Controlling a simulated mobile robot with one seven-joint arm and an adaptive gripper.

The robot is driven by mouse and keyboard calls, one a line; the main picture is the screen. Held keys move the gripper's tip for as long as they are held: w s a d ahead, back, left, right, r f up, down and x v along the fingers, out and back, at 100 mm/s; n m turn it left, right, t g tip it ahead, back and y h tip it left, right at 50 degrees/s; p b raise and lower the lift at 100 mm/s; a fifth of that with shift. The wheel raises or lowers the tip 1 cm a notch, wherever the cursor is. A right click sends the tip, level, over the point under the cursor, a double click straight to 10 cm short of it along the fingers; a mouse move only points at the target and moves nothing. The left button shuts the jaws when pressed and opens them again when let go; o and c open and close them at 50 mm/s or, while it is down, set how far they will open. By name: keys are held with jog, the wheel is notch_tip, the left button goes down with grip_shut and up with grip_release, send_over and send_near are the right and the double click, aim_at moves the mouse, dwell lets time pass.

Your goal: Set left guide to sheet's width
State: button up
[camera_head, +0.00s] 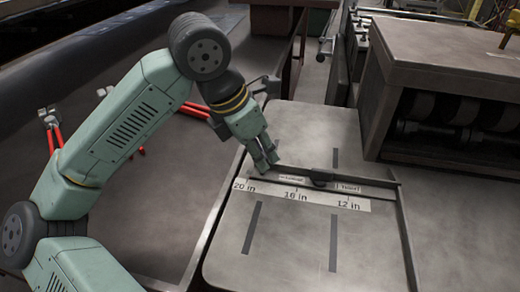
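A measuring strip (270,194) marked 20 in, 16 in and 12 in runs across the grey work plate (290,255). A thin rail (350,181) lies along it, with a dark knob-like piece (320,177) between the 16 in and 12 in marks. A long straight bar (407,240) stands at the strip's right end. I cannot tell which piece is the left guide, and I cannot make out a separate sheet. My gripper (267,164) points down at the rail's left end, near the 20 in mark. Its fingertips look close together; contact and any gap between them are unclear.
A large grey machine with dark rollers (435,107) stands to the right of the plate. Dark slots (333,243) mark the plate. Red-handled tools (52,130) lie on the table at left, behind my arm. The front of the plate is clear.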

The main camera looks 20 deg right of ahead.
grip_shut()
dwell(0.3)
jog(key=b, duration=0.3)
send_over(307, 183)
jog(key=shift+d, duration=0.15)
jog(key=o, duration=0.5)
grip_release()
